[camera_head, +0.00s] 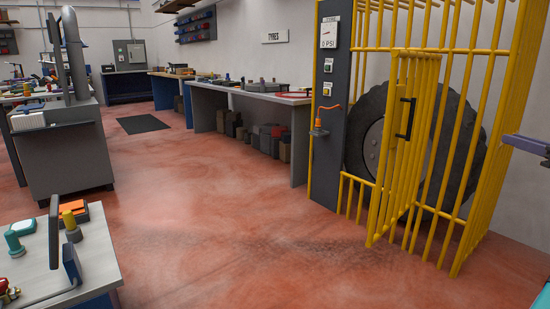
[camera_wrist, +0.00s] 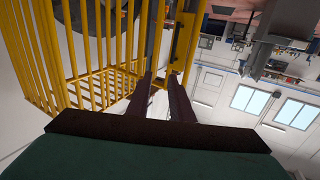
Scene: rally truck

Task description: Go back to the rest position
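My gripper (camera_wrist: 160,78) shows in the wrist view as two dark purple fingers with a clear gap between the tips. It is open and nothing is held in it. The yellow cage (camera_wrist: 45,50) fills the left of that view, with bars close beyond the fingertips; I cannot tell whether they touch. In the head view a purple-grey bar (camera_head: 527,145) enters at the right edge and looks like part of my gripper. It is in front of the yellow cage (camera_head: 480,110), whose narrow barred door (camera_head: 408,140) has a black handle (camera_head: 405,118).
A large tyre (camera_head: 460,130) stands inside the cage. A dark panel (camera_head: 330,110) with a gauge is on its left. A workbench (camera_head: 265,92) runs along the wall. A grey cabinet (camera_head: 65,155) and a tool table (camera_head: 95,255) stand left. The red floor (camera_head: 210,210) between is clear.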

